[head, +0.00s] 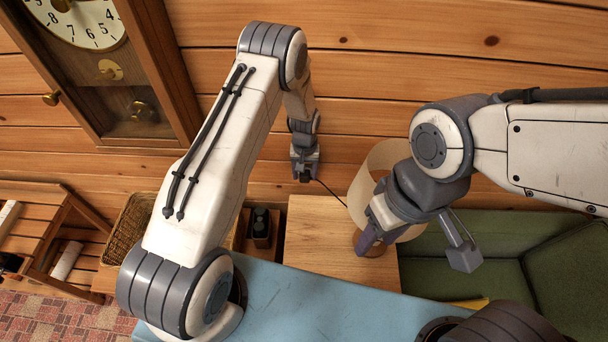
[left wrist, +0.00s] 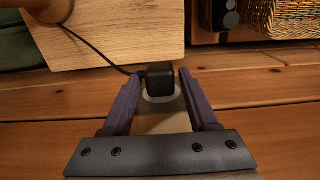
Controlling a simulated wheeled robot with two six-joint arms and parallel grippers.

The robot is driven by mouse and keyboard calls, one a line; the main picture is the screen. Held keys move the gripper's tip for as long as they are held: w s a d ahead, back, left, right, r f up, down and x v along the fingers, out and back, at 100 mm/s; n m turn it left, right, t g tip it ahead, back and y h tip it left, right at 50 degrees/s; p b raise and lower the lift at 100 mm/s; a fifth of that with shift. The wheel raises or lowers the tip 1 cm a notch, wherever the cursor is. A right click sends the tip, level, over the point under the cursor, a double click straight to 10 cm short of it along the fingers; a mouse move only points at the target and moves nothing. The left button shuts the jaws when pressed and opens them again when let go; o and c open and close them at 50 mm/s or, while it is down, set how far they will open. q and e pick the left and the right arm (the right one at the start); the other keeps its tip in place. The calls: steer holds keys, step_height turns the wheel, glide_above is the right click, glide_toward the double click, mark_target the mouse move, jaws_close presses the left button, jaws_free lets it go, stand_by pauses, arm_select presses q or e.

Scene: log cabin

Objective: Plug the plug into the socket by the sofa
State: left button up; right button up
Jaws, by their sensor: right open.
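The black plug (left wrist: 160,79) sits between the two purple fingertips of my left gripper (left wrist: 161,74) in the left wrist view. A narrow gap shows between the plug and the fingers, so the gripper looks open around it. A pale socket plate (left wrist: 160,98) on the plank wall shows directly behind the plug; how deep the plug sits is hidden. In the head view my left gripper (head: 305,172) is at the wall, and the plug is not clearly visible. My right gripper (head: 414,249) is open and empty, in front of the lamp and sofa.
A dark cable (left wrist: 95,46) runs from the plug to the lamp (head: 378,170) on the wooden side table (head: 320,240). The green sofa (head: 460,285) is at right. A wicker basket (head: 130,228), dark binoculars-like object (head: 262,226) and wall clock (head: 125,85) are at left.

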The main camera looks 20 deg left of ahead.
arm_select(q)
steer(key=shift+o, duration=0.3)
steer(key=shift+r, duration=0.25)
step_height(320, 180, up, 10)
steer(key=b, duration=0.2)
stand_by(0.4)
